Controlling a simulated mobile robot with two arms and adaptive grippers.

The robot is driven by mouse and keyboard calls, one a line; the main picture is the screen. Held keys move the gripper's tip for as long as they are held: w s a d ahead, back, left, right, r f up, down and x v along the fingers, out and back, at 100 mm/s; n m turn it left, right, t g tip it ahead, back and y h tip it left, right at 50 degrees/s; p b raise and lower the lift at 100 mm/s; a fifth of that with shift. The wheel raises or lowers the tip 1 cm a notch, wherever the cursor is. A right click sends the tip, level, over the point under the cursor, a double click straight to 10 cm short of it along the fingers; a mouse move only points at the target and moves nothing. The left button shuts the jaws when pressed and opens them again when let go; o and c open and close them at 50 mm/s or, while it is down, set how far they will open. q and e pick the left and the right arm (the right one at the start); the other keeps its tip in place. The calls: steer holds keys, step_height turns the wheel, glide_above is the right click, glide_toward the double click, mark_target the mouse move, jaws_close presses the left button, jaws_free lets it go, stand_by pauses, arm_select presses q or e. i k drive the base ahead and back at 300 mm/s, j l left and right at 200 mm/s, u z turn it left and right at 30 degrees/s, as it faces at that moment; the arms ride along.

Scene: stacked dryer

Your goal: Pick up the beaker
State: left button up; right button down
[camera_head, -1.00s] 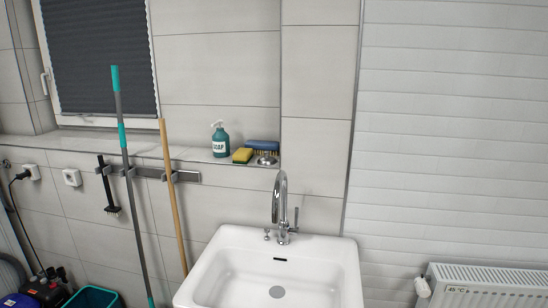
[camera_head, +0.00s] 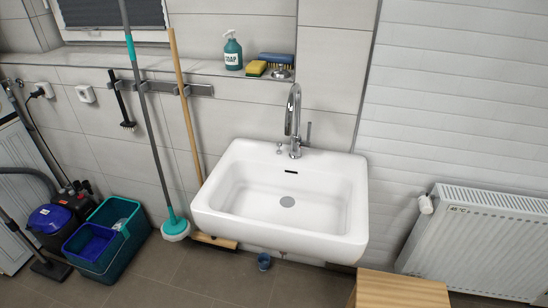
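A small dark blue cup-shaped thing (camera_head: 264,261) stands on the floor below the front of the white sink (camera_head: 280,239). It may be the beaker, but it is too small to tell for sure. No other beaker is clearly visible. Neither of my grippers is in view.
A wooden stool or table top (camera_head: 402,290) is at the bottom right, near a white radiator (camera_head: 485,240). A teal mop (camera_head: 174,226), a broom (camera_head: 182,95) and a bucket (camera_head: 105,262) stand left. A soap bottle (camera_head: 233,52) is on the ledge. Floor at bottom centre is clear.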

mark_target(263, 259)
steer(key=i+j, duration=0.1)
steer(key=j, duration=0.2)
steer(key=i+j+z, duration=0.1)
steer(key=j+z, duration=0.25)
steer(key=j, duration=0.2)
steer(key=j+z, duration=0.4)
steer(key=j, duration=0.15)
